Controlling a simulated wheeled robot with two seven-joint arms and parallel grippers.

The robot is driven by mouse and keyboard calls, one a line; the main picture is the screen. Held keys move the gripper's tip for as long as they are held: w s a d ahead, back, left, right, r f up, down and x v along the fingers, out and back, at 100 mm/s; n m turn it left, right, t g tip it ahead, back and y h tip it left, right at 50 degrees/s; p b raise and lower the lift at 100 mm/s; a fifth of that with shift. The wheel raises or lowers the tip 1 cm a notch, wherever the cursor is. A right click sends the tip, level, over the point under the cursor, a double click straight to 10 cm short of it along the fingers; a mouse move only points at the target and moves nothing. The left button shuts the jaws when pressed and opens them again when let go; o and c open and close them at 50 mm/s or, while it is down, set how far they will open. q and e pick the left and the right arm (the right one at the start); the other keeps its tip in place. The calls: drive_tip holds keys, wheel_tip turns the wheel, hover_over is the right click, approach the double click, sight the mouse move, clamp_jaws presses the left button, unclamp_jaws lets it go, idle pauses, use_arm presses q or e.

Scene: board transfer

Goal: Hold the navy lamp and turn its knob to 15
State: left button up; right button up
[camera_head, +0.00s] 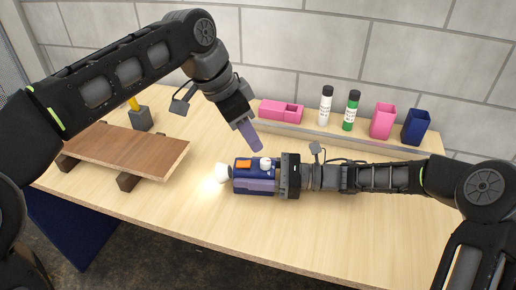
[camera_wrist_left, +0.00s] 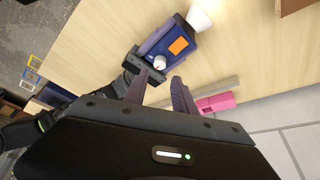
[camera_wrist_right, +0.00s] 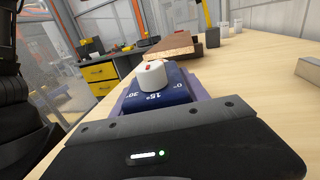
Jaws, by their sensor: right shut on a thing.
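The navy lamp (camera_head: 258,174) lies on the wooden table with its glowing white head to the left. It has an orange panel (camera_head: 244,163) and a white knob (camera_head: 266,163). My right gripper (camera_head: 262,182) is shut on the lamp body from the right, one finger along each side. In the right wrist view the knob (camera_wrist_right: 153,75) has a red mark on top, and the scale reads 30, 15 and 0; the exact setting is unclear. My left gripper (camera_head: 251,139) is open and empty above and behind the lamp; its parted fingers show in the left wrist view (camera_wrist_left: 163,80).
A brown board (camera_head: 125,150) on dark supports lies at the left, a grey block with a yellow handle (camera_head: 139,118) behind it. A pink box (camera_head: 281,111), two bottles (camera_head: 326,105) and pink and navy cups (camera_head: 416,127) stand along the back. The table front is clear.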

use_arm(q)
drive_tip(key=shift+v, duration=1.95)
use_arm(e)
drive_tip(key=o, duration=1.7)
drive_tip(key=shift+d, duration=0.1)
drive_tip(key=d, duration=0.4)
drive_tip(key=s+d, duration=0.1)
drive_tip(key=d, duration=0.6)
drive_tip(key=shift+s+d, duration=0.15)
drive_tip(key=shift+d, duration=0.2)
